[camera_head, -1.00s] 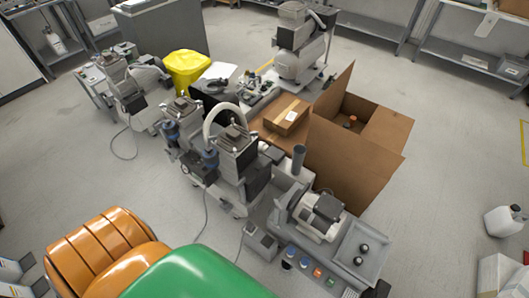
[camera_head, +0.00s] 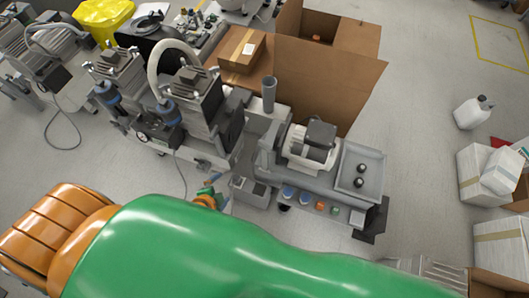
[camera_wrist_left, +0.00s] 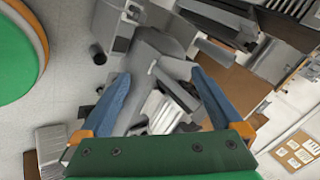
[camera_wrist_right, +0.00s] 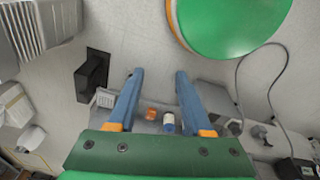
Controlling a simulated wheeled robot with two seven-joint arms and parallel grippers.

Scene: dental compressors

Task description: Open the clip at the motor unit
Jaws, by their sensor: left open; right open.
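The motor unit (camera_head: 310,147), a pale ribbed motor with a dark box on top, sits on a grey bench unit (camera_head: 362,168) right of centre in the head view. I cannot make out the clip. My left gripper (camera_head: 217,189) is small beside the lower left of the bench unit, partly behind the big green arm. In the left wrist view its blue fingers (camera_wrist_left: 158,98) are open and empty, with grey machinery beyond. My right gripper (camera_wrist_right: 155,92) is open and empty in the right wrist view; an orange knob (camera_wrist_right: 152,114) and a blue-and-white knob (camera_wrist_right: 168,123) show between its fingers.
A compressor with a pale hose (camera_head: 158,62) stands left of the bench unit. An open cardboard box (camera_head: 325,88) stands behind it. White boxes (camera_head: 487,173) and a white canister (camera_head: 472,112) are at the right. A cable (camera_head: 180,172) hangs near my left gripper.

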